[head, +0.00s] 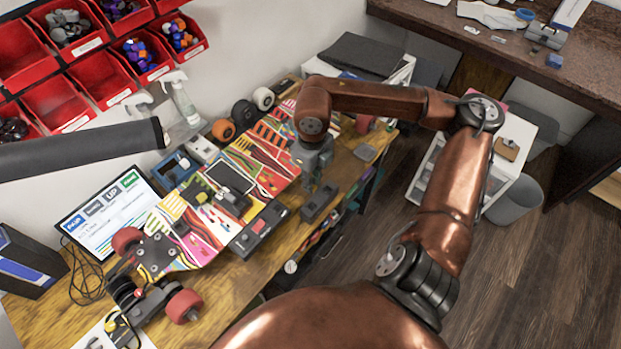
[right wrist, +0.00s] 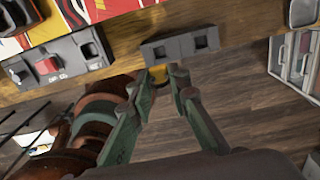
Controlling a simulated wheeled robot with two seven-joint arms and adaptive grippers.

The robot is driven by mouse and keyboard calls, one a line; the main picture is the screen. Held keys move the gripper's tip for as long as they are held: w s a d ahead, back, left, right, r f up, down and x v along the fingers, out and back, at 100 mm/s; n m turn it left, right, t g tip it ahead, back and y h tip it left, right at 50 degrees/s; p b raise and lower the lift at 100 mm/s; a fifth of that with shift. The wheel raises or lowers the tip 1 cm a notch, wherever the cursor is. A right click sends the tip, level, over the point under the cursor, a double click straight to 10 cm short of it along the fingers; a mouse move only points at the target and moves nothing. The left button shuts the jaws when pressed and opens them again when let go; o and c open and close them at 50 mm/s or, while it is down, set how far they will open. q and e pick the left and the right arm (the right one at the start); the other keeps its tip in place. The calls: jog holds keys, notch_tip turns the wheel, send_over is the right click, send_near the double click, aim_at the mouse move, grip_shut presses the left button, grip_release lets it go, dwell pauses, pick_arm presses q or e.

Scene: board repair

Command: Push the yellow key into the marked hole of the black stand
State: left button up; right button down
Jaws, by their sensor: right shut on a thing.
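The black stand (head: 319,203) sits near the front edge of the wooden workbench; in the right wrist view the stand (right wrist: 180,48) shows two square openings. I cannot tell which opening is marked. My right gripper (head: 316,178) hangs just above and beside the stand. In the right wrist view my right gripper (right wrist: 168,88) has its green fingers shut on the yellow key (right wrist: 158,74). The key shows at the fingertips, close to the stand's near side and apparently outside the openings. Its far end is partly hidden. My left gripper is not in view.
A dark box with a red switch (head: 260,231) stands left of the stand. A colourful skateboard deck (head: 180,232) covers much of the workbench (head: 235,290). A tablet screen (head: 105,215) stands at the left. Red bins (head: 55,104) hang on the wall. Open floor lies right of the bench.

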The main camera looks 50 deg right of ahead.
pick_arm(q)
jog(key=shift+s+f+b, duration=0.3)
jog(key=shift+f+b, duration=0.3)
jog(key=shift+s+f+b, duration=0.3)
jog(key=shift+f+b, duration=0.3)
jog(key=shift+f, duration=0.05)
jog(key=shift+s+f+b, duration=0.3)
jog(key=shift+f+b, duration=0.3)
pick_arm(e)
jog(key=shift+f, duration=3.35)
pick_arm(q)
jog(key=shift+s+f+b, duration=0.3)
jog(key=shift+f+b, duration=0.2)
jog(key=shift+b, duration=0.05)
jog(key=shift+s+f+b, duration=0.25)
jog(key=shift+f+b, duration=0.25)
pick_arm(e)
jog(key=shift+f, duration=1.7)
jog(key=c, duration=1.7)
grip_release()
jog(key=shift+c, duration=0.2)
jog(key=shift+o, duration=0.6)
jog(key=shift+o, duration=0.8)
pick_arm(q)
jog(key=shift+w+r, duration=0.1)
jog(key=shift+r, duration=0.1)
pick_arm(e)
jog(key=shift+r, duration=0.45)
